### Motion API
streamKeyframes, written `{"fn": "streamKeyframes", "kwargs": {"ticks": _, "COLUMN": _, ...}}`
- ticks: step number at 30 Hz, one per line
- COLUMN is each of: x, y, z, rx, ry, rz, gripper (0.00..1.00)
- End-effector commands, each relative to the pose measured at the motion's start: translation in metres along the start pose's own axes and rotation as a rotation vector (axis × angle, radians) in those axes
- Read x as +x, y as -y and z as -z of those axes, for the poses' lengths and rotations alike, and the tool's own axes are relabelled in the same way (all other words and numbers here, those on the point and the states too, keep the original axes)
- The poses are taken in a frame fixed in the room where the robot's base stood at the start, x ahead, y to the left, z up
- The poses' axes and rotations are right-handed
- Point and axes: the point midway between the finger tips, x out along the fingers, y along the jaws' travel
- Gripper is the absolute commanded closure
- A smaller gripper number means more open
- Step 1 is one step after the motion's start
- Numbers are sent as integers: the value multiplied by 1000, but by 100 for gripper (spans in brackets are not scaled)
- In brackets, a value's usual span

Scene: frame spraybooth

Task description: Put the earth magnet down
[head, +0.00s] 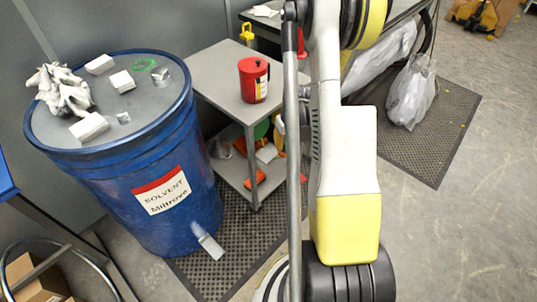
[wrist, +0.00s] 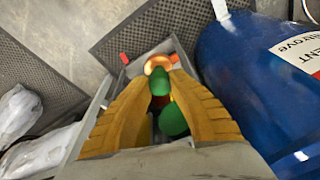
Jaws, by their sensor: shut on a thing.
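My gripper (wrist: 160,72) has two yellow-orange fingers, closed in on a small thing that I take to be the earth magnet (wrist: 158,64). It shows a copper-coloured rounded end and lies between the fingertips. A green rounded part (wrist: 160,82) sits just below that end, and I cannot tell if it belongs to the magnet. A second green shape (wrist: 174,121) shows lower between the fingers. The fingers hide much of what is beneath. In the head view my arm covers the gripper area, and I cannot make out the magnet there.
A grey two-tier cart (head: 218,75) holds a red can (head: 253,80) on top and cluttered orange and green items below. A blue solvent drum (head: 135,190) stands left, with white blocks (head: 122,81), gloves (head: 62,91) and a green ring (head: 144,64) on its lid.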

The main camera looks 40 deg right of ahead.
Motion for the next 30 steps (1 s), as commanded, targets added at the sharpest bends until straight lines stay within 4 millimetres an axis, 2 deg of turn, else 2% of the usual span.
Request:
{"fn": "streamKeyframes", "kwargs": {"ticks": 4, "x": 20, "y": -2, "z": 14, "rx": 2, "ry": 1, "rz": 0, "gripper": 100}}
{"fn": "streamKeyframes", "kwargs": {"ticks": 12, "x": 73, "y": 8, "z": 70, "rx": 1, "ry": 1, "rz": -1, "gripper": 100}}
{"fn": "streamKeyframes", "kwargs": {"ticks": 16, "x": 88, "y": 11, "z": 88, "rx": 3, "ry": 1, "rz": -1, "gripper": 100}}
{"fn": "streamKeyframes", "kwargs": {"ticks": 23, "x": 101, "y": 12, "z": 95, "rx": 4, "ry": 1, "rz": -1, "gripper": 100}}
{"fn": "streamKeyframes", "kwargs": {"ticks": 27, "x": 124, "y": 12, "z": 91, "rx": 4, "ry": 1, "rz": -1, "gripper": 100}}
{"fn": "streamKeyframes", "kwargs": {"ticks": 30, "x": 134, "y": 12, "z": 88, "rx": 4, "ry": 0, "rz": -1, "gripper": 100}}
